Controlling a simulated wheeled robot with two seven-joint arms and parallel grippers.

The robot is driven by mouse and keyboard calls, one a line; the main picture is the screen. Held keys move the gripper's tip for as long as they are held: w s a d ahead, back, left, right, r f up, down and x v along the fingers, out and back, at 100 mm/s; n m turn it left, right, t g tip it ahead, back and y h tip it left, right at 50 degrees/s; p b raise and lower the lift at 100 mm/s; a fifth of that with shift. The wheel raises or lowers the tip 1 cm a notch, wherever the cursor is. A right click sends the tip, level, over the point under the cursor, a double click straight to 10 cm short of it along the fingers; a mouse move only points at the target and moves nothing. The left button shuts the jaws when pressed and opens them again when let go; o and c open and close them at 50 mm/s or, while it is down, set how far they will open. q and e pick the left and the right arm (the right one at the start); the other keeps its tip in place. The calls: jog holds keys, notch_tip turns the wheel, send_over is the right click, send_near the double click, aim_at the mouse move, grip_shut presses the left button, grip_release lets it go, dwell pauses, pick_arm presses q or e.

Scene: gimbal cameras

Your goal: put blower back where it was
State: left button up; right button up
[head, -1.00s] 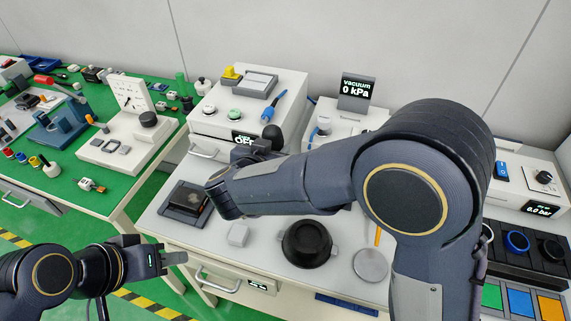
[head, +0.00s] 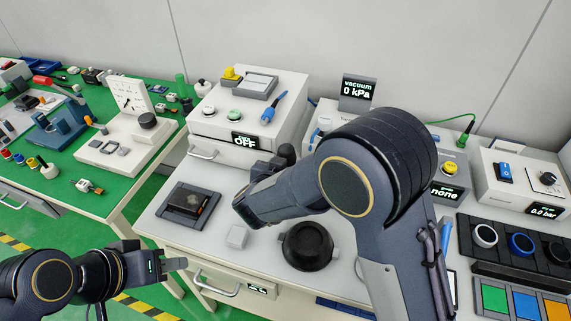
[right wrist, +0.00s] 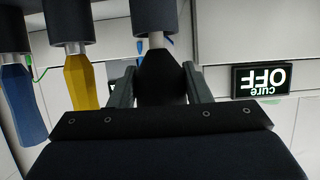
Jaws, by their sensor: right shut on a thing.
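The blower is a dark bulb with a pale nozzle. In the right wrist view the blower (right wrist: 160,78) sits between the fingers of my right gripper (right wrist: 160,88), which is shut on it. Its nozzle lines up with the mouth of a dark cylinder; I cannot tell whether it is inside. In the head view the dark bulb (head: 287,152) shows just past my right gripper (head: 274,166), in front of the white cure unit. My arm hides the area behind. My left gripper (head: 175,262) is at the lower left, away from the blower; its jaw opening is unclear.
The cure unit (head: 244,112) reads OFF.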

jog(key=shift+f, duration=0.1)
jog(key=o, duration=0.6)
